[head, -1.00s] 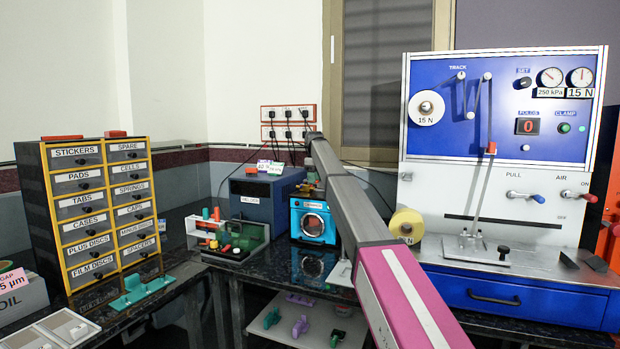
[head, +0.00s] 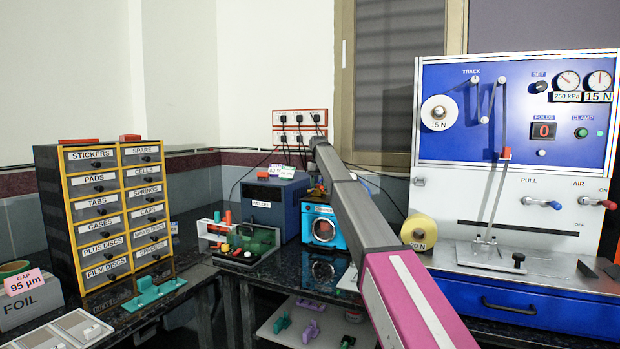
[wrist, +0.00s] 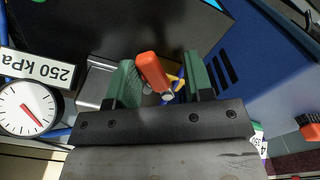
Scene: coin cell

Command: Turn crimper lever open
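The light-blue crimper (head: 319,226) with a round window stands at the back, right of the dark blue welder box. My arm passes in front of its right side. In the wrist view an orange lever handle (wrist: 150,70) stands up between the two green fingers of my gripper (wrist: 163,76). The fingers are apart. The handle is near the left finger, and a gap shows between it and the right finger. I cannot tell whether it touches the left one. In the head view my gripper is hidden behind the arm.
A 250 kPa gauge (wrist: 28,107) is close to the left of the fingers in the wrist view. The welder box (head: 268,207) stands close beside the crimper. A yellow tape roll (head: 419,232) and the blue-and-white tape machine (head: 460,200) are to the right.

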